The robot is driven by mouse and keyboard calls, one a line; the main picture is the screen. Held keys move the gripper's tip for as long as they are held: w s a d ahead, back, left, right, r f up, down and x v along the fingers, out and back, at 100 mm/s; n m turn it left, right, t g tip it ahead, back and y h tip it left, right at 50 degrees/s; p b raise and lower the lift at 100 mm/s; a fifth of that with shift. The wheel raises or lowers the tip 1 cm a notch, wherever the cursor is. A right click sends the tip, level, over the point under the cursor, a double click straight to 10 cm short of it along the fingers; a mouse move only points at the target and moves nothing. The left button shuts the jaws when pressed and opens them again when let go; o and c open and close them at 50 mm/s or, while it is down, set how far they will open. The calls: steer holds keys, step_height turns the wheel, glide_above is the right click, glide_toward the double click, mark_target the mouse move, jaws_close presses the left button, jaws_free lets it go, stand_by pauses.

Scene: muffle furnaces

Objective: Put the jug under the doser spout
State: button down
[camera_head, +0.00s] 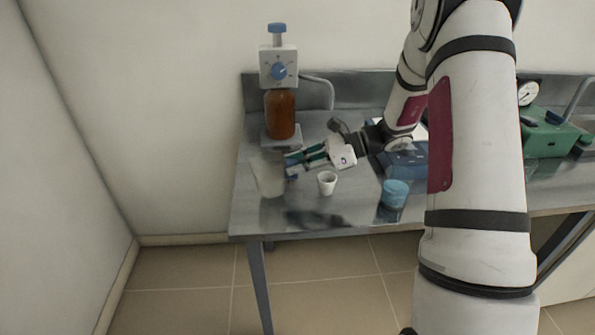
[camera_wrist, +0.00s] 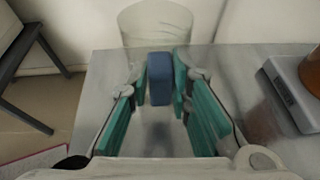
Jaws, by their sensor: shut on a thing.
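The jug (camera_head: 268,176) is a pale, see-through vessel near the left end of the bench. In the wrist view its wall (camera_wrist: 152,22) shows beyond the fingertips, with a blue handle (camera_wrist: 159,79) between the green fingers. My gripper (camera_head: 292,166) is shut on this handle, to the right of the jug. The jug looks upright; I cannot tell whether it touches the bench.
The amber bottle stands on a grey base (camera_head: 282,137), seen at right in the wrist view (camera_wrist: 304,82). A white cup (camera_head: 327,184) and a blue lidded container (camera_head: 394,195) stand near the bench's front edge. A green device (camera_head: 548,136) is farther right.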

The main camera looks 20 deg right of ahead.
steer(key=shift+f, duration=1)
steer(key=shift+f, duration=0.2)
steer(key=c, duration=1.5)
jaws_free()
steer(key=shift+o, duration=0.2)
steer(key=shift+r, duration=0.1)
